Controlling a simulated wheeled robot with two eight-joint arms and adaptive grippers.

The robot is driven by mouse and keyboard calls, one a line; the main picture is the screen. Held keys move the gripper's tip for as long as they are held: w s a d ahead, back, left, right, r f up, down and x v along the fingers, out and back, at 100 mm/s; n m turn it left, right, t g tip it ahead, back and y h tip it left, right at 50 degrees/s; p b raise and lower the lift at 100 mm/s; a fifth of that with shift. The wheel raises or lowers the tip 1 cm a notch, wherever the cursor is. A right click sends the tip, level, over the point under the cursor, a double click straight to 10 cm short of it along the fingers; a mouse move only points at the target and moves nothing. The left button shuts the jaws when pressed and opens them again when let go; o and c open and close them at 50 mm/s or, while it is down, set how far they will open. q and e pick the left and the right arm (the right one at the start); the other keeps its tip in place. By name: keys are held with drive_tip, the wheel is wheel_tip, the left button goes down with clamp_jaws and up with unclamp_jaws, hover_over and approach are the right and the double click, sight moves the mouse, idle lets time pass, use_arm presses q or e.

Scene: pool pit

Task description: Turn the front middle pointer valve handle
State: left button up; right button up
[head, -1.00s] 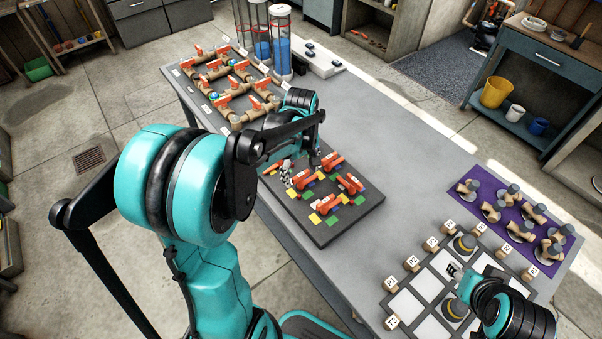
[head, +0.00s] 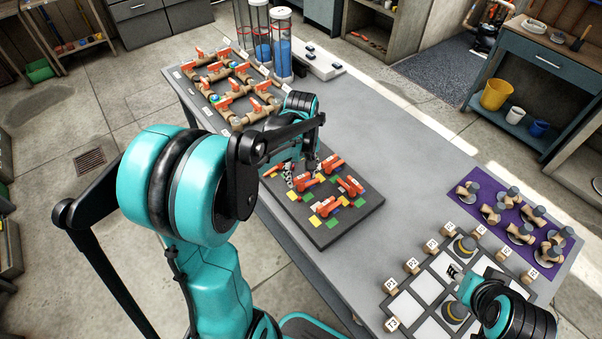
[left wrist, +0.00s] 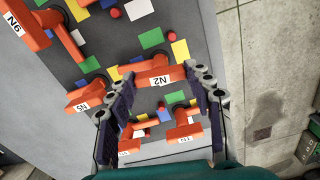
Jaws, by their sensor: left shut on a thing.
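Several red-orange pointer valve handles stand on a dark board (head: 330,238) with coloured squares. The handle tagged N2 (left wrist: 160,78), which I take as the front middle one, lies between the fingers of my left gripper (left wrist: 160,70). The fingers are shut on its two sides. In the head view my left gripper (head: 300,172) reaches down over the board's left part and partly hides the handle. Handles N5 (left wrist: 88,97) and N6 (left wrist: 25,24) are close by in the left wrist view. My right gripper (head: 457,277) hovers over the white-square grid; its fingers are too small to judge.
A pipe board with red valves (head: 232,85) stands at the table's far left, with blue-filled cylinders (head: 281,45) behind. A purple mat (head: 480,178) with several wooden fittings lies at right. The grey table between (head: 385,145) is clear.

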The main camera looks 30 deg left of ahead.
sight(301, 176)
use_arm(q)
drive_tip(key=m, duration=0.4)
drive_tip(key=shift+p, duration=0.35)
drive_tip(key=m, duration=0.4)
drive_tip(key=m+p, duration=0.1)
drive_tip(key=m, duration=0.3)
drive_tip(key=shift+m, duration=2.1)
drive_tip(key=o, duration=1.1)
drive_tip(key=shift+o, duration=0.2)
wheel_tip(301, 176, up, 12)
